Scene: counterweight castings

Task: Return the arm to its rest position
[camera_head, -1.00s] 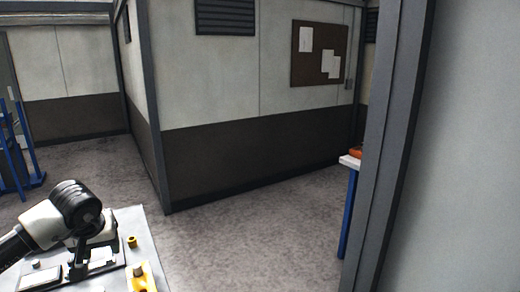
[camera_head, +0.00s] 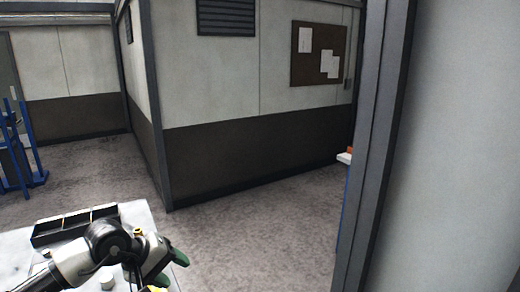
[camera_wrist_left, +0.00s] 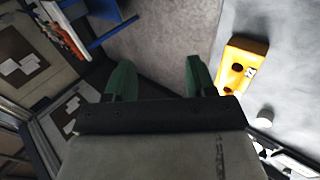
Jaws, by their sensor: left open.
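My left gripper (camera_head: 170,270) shows low in the head view, at the right edge of a pale table (camera_head: 18,262). Its green fingers are partly hidden behind my wrist. In the left wrist view the two fingers of this gripper (camera_wrist_left: 160,78) stand wide apart with nothing between them, and grey floor shows beyond. My left arm reaches in from the lower left over the table. My right gripper is in neither view.
A black compartment tray (camera_head: 62,222) lies at the table's back. A yellow block (camera_wrist_left: 242,65) and a small white cylinder (camera_wrist_left: 265,116) are on the table beside the gripper. A grey post (camera_head: 380,150) stands at right. Floor (camera_head: 240,225) beyond is clear.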

